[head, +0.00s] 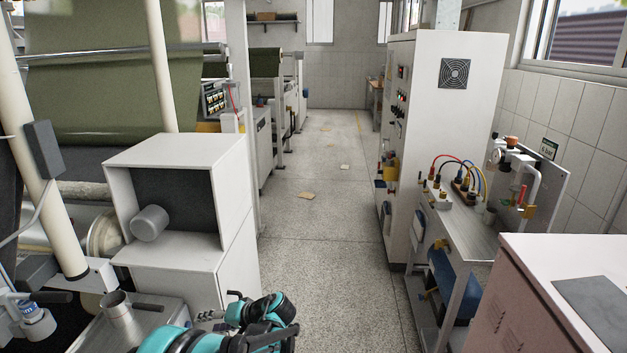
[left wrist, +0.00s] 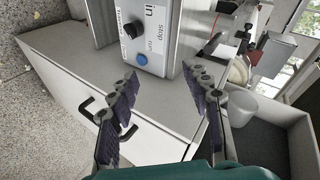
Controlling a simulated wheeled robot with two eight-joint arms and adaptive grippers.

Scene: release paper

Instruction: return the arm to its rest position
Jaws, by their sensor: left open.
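My left arm, teal and black, comes in at the bottom of the head view. Its gripper (head: 212,315) is small and partly hidden there, beside the white cabinet (head: 236,268). In the left wrist view the two dark finger pads of the left gripper (left wrist: 160,76) stand wide apart with nothing between them. Behind them is a pale cabinet (left wrist: 75,48) with a black handle. My right gripper is in neither view.
A grey control box (left wrist: 152,40) with a black knob and blue button shows beyond the fingers. The speckled aisle floor (head: 325,230) is mostly clear.

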